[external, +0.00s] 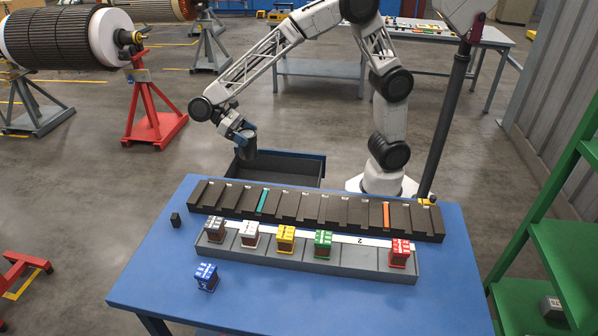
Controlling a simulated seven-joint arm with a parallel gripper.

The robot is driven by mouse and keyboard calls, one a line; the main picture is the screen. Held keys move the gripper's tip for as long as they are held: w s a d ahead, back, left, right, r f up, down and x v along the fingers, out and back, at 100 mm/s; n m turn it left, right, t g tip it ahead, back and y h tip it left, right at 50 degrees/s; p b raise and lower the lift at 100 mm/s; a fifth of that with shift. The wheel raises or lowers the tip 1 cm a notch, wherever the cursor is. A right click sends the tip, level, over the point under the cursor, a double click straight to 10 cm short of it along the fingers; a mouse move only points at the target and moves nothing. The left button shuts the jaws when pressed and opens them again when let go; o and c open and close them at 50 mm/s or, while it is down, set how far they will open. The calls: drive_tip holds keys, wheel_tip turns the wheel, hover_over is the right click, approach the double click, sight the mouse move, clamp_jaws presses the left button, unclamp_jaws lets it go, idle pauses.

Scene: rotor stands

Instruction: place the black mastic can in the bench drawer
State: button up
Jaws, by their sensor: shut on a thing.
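The bench drawer (300,158) is pulled out at the far side of the blue bench. It has dark walls and a blue front, and what I see of its inside looks empty.
The blue bench (150,265) carries a dark slotted rack (330,212) and a grey tray (345,268) with several coloured blocks. Green shelving (565,250) is at the right.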

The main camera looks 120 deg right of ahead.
drive_tip(key=s+d+r+m+t, duration=0.4)
drive_tip(key=d+m+t, duration=0.2)
drive_tip(key=m+t, duration=0.1)
drive_tip(key=s+d+r+m+t, duration=0.3)
drive_tip(key=s+d+m+t, duration=0.1)
drive_tip(key=d+m+t, duration=0.3)
wheel_tip(320, 180, down, 28)
drive_tip(key=shift+w+a+m+t+y, duration=0.25)
drive_tip(key=shift+a+m+t+y, duration=0.05)
drive_tip(key=shift+m, duration=0.1)
drive_tip(key=shift+f, duration=0.1)
drive_tip(key=shift+f, duration=3)
drive_tip(key=shift+f, duration=1.85)
drive_tip(key=shift+f, duration=0.15)
